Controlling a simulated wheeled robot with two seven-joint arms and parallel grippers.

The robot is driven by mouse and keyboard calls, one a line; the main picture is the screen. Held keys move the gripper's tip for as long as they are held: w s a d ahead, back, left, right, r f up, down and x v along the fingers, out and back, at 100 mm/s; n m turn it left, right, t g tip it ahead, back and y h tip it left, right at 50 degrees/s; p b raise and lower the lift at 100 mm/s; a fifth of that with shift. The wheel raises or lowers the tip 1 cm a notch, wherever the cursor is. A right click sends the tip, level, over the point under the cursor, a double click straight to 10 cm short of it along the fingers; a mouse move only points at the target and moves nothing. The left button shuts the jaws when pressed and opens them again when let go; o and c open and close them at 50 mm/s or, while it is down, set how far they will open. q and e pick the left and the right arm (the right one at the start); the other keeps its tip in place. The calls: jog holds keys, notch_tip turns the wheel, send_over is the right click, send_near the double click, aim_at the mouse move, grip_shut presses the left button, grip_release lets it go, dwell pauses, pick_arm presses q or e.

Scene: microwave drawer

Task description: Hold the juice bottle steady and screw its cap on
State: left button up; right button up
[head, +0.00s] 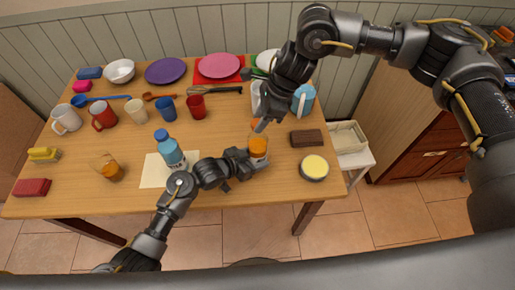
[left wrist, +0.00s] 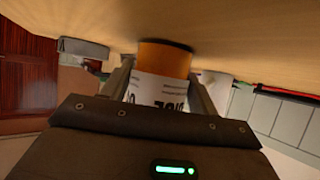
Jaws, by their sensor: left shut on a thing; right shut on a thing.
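The juice bottle (head: 258,146), orange with a white label, stands upright on the wooden table (head: 225,203) at its right part. My left gripper (head: 250,162) is shut on the bottle's side from the front. In the left wrist view the label and orange juice of the bottle (left wrist: 163,75) show between its two fingers. My right gripper (head: 262,122) points down just above the bottle and is shut on a small orange piece, which looks like the cap (head: 256,125). Its fingers hide most of it, and I cannot tell whether it touches the bottle's neck.
A blue bottle (head: 170,149) stands left of my left arm on a pale sheet (head: 152,178). A brown block (head: 306,138) and a round tin with a yellow top (head: 314,167) lie to the right. Mugs, cups and plates fill the back.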

pick_arm(q)
jog(key=shift+o, duration=0.3)
pick_arm(e)
jog(key=shift+f, duration=0.55)
dwell(1.8)
pick_arm(q)
jog(key=c, duration=0.7)
pick_arm(e)
jog(key=o, duration=1)
jog(key=shift+c, duration=0.4)
jog(key=c, duration=1.1)
jog(key=m+t, duration=0.1)
jog(key=m, duration=0.2)
jog(key=shift+m+t, duration=0.3)
pick_arm(q)
jog(key=shift+s, duration=0.1)
pick_arm(e)
jog(key=shift+w+m+t+h, duration=0.1)
jog(key=shift+m+t+h, duration=0.35)
jog(key=shift+m, duration=0.95)
jog(key=shift+m+t+h, duration=0.35)
jog(key=shift+m+t, duration=0.1)
jog(key=shift+m, duration=0.95)
pick_arm(q)
jog(key=shift+f, duration=0.1)
pick_arm(e)
jog(key=m, duration=0.2)
jog(key=m+t+h, duration=0.1)
jog(key=m, duration=0.1)
jog(key=shift+m+h, duration=0.3)
